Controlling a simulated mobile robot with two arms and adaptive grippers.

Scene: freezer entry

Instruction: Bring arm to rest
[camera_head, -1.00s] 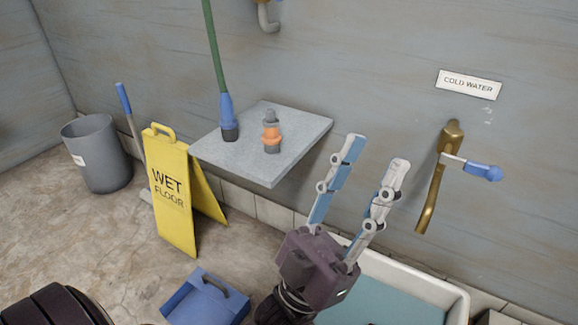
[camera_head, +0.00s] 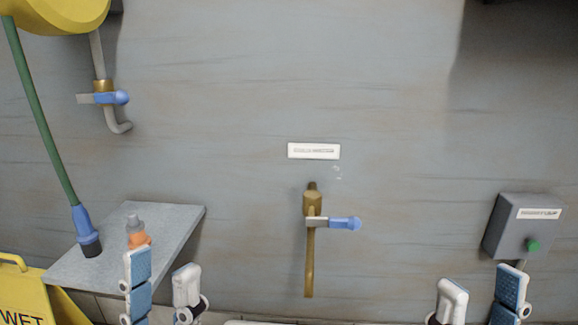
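My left gripper (camera_head: 162,272) is at the bottom left, fingers pointing up and spread with a gap between them. It is open and empty. One finger overlaps the orange and grey nozzle piece (camera_head: 137,238) on the grey shelf (camera_head: 170,215) in the picture; I cannot tell how far apart they are in depth. My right gripper (camera_head: 482,282) is at the bottom right, fingers up and spread, open and empty, below a grey box. The palms and arms of both are outside the view.
A brass tap (camera_head: 310,255) with a blue lever (camera_head: 345,224) is on the wall under a white label (camera_head: 314,151). A green hose (camera_head: 42,115) ends in a blue nozzle (camera_head: 84,225) on the shelf. A grey control box (camera_head: 510,240) is at right, a yellow sign (camera_head: 22,295) at lower left.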

